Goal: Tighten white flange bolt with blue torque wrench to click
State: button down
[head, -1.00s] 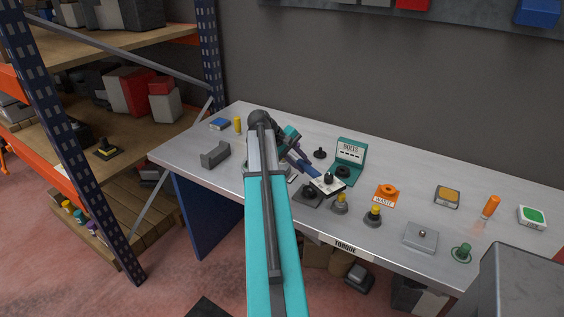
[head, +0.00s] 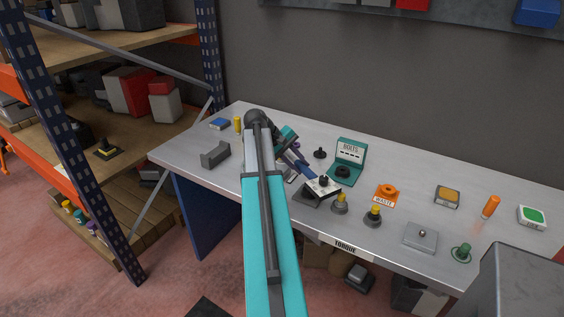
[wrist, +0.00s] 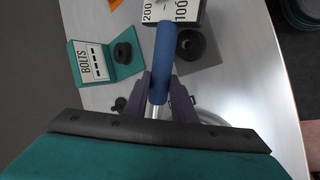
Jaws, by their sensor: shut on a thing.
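My gripper (wrist: 158,92) is shut on the blue handle of the torque wrench (wrist: 163,62), its purple fingers on either side. The wrench also shows in the head view (head: 303,171), where my arm hides part of the gripper. A white plate marked 200 and 100 (wrist: 185,12) is at the wrench's far end; in the head view it has a dark knob on top. This end hangs over or beside a dark square block (head: 306,199), which has a black ring in the wrist view (wrist: 190,44). I cannot single out the white flange bolt.
An open teal BOLTS case (head: 349,152) stands behind the wrench. A grey bracket (head: 215,155) stands left.

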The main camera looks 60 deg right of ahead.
jog(key=shift+w+a+m+g+y, duration=0.3)
jog(key=shift+w+a+m, duration=0.25)
jog(key=shift+m, duration=0.05)
dwell(0.5)
jog(key=shift+s+d+n, duration=0.45)
jog(key=shift+d+n, duration=0.15)
jog(key=shift+d, duration=0.05)
dwell(1.1)
jog(key=c, duration=2)
grip_release()
jog(key=shift+h, duration=0.4)
grip_shut()
jog(key=shift+s+d+r+p, duration=0.1)
jog(key=shift+s+p, duration=0.1)
jog(key=shift+p, duration=0.1)
jog(key=shift+r+p, duration=0.7)
jog(key=shift+p, duration=0.4)
dwell(0.5)
